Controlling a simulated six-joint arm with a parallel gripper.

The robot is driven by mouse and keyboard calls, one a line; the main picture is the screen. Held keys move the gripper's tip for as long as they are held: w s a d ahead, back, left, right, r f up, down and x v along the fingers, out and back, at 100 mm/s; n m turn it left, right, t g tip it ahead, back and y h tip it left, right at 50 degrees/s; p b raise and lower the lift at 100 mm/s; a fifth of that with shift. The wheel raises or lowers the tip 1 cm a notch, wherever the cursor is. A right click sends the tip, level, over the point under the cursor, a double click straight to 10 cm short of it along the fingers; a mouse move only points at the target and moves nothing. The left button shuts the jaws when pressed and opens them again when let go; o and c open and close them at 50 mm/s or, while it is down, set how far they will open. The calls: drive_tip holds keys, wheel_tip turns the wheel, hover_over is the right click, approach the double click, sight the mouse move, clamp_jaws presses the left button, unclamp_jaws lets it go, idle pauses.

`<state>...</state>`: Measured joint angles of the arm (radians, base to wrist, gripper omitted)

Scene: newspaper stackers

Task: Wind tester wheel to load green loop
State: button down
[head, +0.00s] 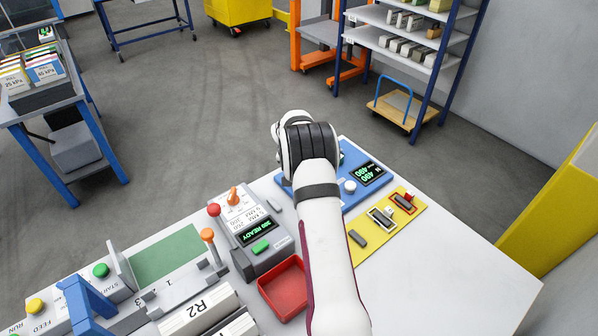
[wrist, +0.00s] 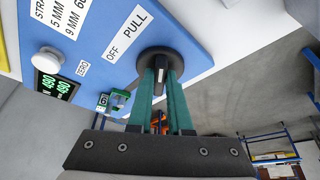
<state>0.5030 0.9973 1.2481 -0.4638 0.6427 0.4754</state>
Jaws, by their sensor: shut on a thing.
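The blue tester (head: 378,160) stands at the bench's far edge in the head view. Its panel (wrist: 105,25) fills the upper left of the wrist view, with OFF and PULL labels. Its green display (wrist: 55,86) reads 490 on two lines. My gripper (wrist: 160,70) is shut on the tester's black wheel (wrist: 159,85), one teal finger on each side of its bar. A small green piece (wrist: 118,103), perhaps the green loop, sits at the panel's edge left of the fingers, partly hidden. In the head view my arm hides the wheel and fingers.
A yellow board (head: 378,231) with small dark pieces lies right of my arm. Left of it are a red tray (head: 285,287) and a grey unit (head: 258,238) reading 300 READY. A white knob (wrist: 48,60) is on the tester. The bench's right front is clear.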

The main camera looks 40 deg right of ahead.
drive_tip(key=shift+w+m+g, duration=0.2)
drive_tip(key=shift+m+g, duration=0.1)
drive_tip(key=shift+m, duration=0.8)
drive_tip(key=shift+h, duration=0.3)
drive_tip(key=c, duration=0.8)
unclamp_jaws()
drive_tip(key=shift+c, duration=0.2)
drive_tip(key=v, duration=1.6)
